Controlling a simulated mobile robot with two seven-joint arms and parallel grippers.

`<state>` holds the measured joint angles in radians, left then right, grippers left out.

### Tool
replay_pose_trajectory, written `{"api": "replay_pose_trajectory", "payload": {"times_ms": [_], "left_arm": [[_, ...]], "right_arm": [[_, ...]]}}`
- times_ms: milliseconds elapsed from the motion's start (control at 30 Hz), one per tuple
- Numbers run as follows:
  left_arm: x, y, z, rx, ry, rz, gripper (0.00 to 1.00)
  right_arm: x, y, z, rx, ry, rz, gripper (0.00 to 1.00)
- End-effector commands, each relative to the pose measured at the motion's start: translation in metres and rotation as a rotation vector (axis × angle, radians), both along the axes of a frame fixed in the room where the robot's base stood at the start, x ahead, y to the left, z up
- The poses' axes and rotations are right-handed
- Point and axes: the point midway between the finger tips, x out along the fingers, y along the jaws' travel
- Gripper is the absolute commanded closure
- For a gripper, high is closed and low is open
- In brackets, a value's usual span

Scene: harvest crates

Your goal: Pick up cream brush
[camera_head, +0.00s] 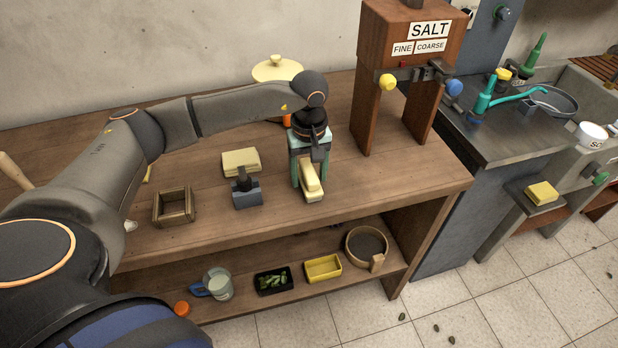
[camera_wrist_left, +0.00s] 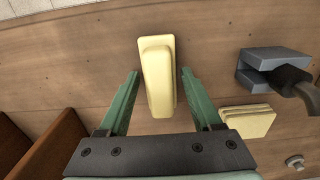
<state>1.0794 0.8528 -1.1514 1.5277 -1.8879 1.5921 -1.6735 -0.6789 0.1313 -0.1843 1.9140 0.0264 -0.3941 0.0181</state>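The cream brush (camera_head: 311,186) lies on the wooden workbench near its front edge. It has a long, wide base with a narrower raised grip on top. My left gripper (camera_head: 308,164) is above its rear part and hides some of it in the head view. In the left wrist view, the brush (camera_wrist_left: 158,85) lies between and beyond the green fingers of my left gripper (camera_wrist_left: 160,74). The fingers are open, with a gap on each side of the brush. My right gripper is not in view.
A grey block with a dark handle (camera_head: 246,194), a cream slab (camera_head: 241,161) and a wooden box frame (camera_head: 174,207) stand left of the brush. The wooden salt dispenser (camera_head: 412,40) stands behind right. The bench (camera_head: 400,185) is clear right of the brush.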

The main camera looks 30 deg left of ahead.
Motion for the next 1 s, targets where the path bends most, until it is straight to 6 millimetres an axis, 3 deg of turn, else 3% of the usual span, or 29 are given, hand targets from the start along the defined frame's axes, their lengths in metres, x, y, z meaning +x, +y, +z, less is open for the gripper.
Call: {"api": "replay_pose_trajectory", "payload": {"times_ms": [67, 567, 1000], "left_arm": [[0.0002, -0.0001, 0.0003, 0.000, 0.000, 0.000, 0.44], [0.0002, -0.0001, 0.0005, -0.001, -0.001, 0.000, 1.00], [0.0007, -0.0001, 0.0070, -0.001, -0.002, 0.000, 1.00]], "right_arm": [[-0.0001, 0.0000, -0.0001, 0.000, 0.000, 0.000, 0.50], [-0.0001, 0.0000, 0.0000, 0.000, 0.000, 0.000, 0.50], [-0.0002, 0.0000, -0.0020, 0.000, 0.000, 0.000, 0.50]]}}
